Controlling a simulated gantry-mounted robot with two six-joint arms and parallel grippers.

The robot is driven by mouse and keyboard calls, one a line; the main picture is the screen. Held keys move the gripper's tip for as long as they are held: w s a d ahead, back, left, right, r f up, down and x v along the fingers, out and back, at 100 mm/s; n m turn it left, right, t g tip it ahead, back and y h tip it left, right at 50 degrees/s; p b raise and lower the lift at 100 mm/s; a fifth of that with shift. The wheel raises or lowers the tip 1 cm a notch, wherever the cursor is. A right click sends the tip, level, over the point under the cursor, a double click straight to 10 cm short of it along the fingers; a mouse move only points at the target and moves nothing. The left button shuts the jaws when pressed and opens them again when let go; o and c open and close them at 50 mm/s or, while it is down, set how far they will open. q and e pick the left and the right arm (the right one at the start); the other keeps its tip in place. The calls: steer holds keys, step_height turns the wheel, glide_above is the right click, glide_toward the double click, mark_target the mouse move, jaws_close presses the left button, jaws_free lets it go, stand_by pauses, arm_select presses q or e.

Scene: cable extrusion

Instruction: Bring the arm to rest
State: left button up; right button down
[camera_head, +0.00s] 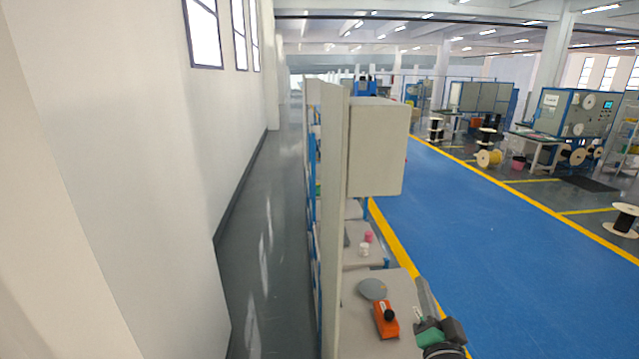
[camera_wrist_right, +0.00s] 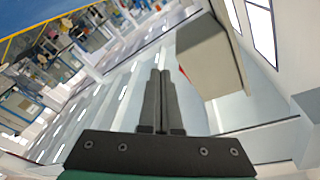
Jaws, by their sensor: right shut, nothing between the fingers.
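My right gripper (camera_wrist_right: 160,75) is shut and empty in the right wrist view, its two dark fingers side by side. In the head view the green and dark grey right gripper (camera_head: 437,333) shows at the bottom edge, beside the right side of the near worktop (camera_head: 360,335). Its fingertips are hard to make out there. My left gripper is in neither view.
An orange tool (camera_head: 386,319) and a grey disc (camera_head: 373,289) lie on the worktop. A tall panel (camera_head: 333,200) with a beige cabinet (camera_head: 378,150) stands at its back left. A blue floor lane (camera_head: 480,225) lies open to the right. A white wall (camera_head: 130,150) stands left.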

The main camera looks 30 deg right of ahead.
steer(key=w+a+r+n+t+y, duration=0.1)
steer(key=a+r+t, duration=0.1)
steer(key=a+r, duration=0.35)
steer(key=w+a+r+n+t+y, duration=0.1)
steer(key=w+a+r+t, duration=0.15)
steer(key=r, duration=0.55)
steer(key=s+a+r+n+t+y, duration=0.4)
steer(key=a+r+n, duration=0.3)
steer(key=r, duration=0.4)
steer(key=s+a+r+n+t+y+p, duration=0.1)
steer(key=s+a+r+n+t+y, duration=0.2)
steer(key=s+a+r+n+y, duration=0.4)
step_height(320, 180, up, 4)
steer(key=shift+a+r+t, duration=0.1)
steer(key=shift+a+t, duration=0.25)
steer(key=shift+a, duration=0.7)
steer(key=shift+s, duration=0.15)
